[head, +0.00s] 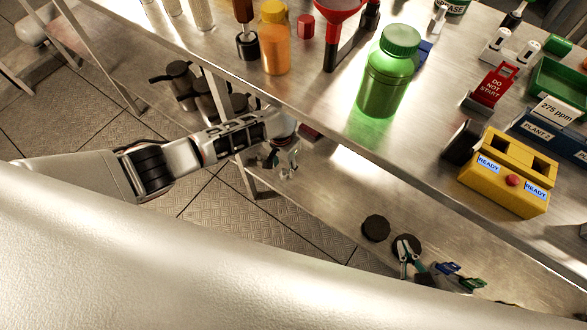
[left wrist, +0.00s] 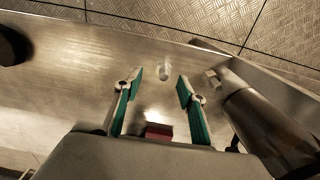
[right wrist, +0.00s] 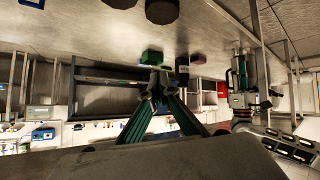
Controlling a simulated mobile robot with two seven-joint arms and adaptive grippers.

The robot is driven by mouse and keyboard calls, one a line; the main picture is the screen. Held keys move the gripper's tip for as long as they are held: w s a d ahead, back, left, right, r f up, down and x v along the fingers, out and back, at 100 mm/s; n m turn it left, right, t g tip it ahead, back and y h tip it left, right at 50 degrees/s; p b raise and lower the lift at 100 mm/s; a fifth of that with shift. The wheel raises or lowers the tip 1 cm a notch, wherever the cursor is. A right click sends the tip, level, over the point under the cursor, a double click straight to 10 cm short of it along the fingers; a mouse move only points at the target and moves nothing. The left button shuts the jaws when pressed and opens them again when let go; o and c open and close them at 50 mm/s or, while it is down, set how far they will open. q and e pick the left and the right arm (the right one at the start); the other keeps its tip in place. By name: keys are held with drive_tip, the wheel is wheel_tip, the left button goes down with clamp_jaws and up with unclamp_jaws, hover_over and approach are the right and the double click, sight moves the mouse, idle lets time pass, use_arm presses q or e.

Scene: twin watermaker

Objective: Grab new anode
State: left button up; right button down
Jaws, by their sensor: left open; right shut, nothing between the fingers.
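A small pale cylinder (left wrist: 165,70), which may be the anode, stands on the lower metal shelf in the left wrist view. A second small pale piece (left wrist: 212,78) is to its right. My left gripper (left wrist: 161,80) is open, its two green-lined fingers on either side of the first piece in the picture; I see no contact. In the head view my left gripper (head: 284,168) is over the lower shelf, below the bench edge. My right gripper (right wrist: 157,80) is shut and empty near the shelf; its green fingers (head: 404,256) show beside a black disc in the head view.
A red block (left wrist: 158,132) and a dark cylinder (left wrist: 272,132) are close to my left gripper. The bench above holds a green bottle (head: 388,78) and a yellow box (head: 505,185).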

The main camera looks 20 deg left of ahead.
sight(284, 170)
use_arm(q)
drive_tip(key=shift+w+a+f, duration=0.15)
drive_tip(key=shift+w+a, duration=0.1)
drive_tip(key=shift+s+f+b, duration=0.1)
drive_tip(key=shift+f+b, duration=0.5)
drive_tip(key=shift+f, duration=0.65)
drive_tip(key=shift+f+b, duration=0.15)
drive_tip(key=shift+b, duration=0.15)
wheel_tip(284, 170, down, 3)
drive_tip(key=shift+f+b, duration=0.2)
drive_tip(key=shift+b, duration=0.85)
drive_tip(key=shift+w+f+b, duration=0.35)
drive_tip(key=shift+f, duration=0.3)
drive_tip(key=shift+w+r, duration=0.1)
drive_tip(key=shift+r, duration=0.05)
clamp_jaws()
use_arm(e)
drive_tip(key=shift+w+a+f, duration=0.15)
drive_tip(key=shift+a+f, duration=0.15)
drive_tip(key=shift+a, duration=0.4)
